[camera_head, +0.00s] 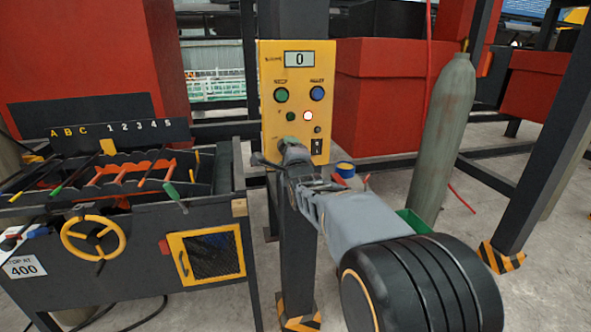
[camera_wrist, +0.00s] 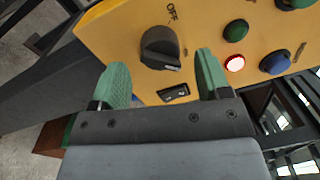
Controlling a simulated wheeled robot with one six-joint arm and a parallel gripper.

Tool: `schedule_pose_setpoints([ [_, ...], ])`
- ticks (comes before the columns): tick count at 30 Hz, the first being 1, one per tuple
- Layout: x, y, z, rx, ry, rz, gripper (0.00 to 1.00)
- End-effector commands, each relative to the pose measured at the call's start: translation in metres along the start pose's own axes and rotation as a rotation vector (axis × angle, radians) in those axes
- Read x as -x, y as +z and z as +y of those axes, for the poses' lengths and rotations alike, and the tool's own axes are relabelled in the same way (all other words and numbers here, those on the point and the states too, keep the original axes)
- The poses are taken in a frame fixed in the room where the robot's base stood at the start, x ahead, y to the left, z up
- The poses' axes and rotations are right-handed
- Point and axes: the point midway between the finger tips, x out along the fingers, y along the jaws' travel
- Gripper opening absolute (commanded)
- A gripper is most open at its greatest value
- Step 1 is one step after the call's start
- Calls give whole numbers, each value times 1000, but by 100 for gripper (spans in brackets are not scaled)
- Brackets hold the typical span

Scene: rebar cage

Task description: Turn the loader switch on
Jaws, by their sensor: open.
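A yellow control panel (camera_head: 268,101) stands upright on a dark post; it also fills the upper part of the wrist view (camera_wrist: 112,33). A black rotary knob (camera_wrist: 160,47) on it has an "OFF" mark near it and a pale line on its face. A small black rocker switch (camera_head: 317,147) sits low on the panel and also shows in the wrist view (camera_wrist: 173,93). I cannot read which is the loader switch. My gripper (camera_wrist: 160,78) is open, its green fingers on either side below the knob, apart from it.
The panel has a display (camera_head: 299,59) reading 0, a green button (camera_head: 281,95), a blue button (camera_head: 317,93) and a lit lamp (camera_wrist: 235,63). A black bench with levers and a yellow handwheel (camera_head: 93,238) stands left. A grey gas cylinder (camera_head: 443,140) stands right.

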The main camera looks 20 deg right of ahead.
Motion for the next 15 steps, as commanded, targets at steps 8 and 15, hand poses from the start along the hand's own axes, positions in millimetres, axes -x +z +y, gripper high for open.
schedule_pose_setpoints([
  [8,59,0,1,-1,-2,0,70],
  [15,95,0,0,0,-1,0,70],
])
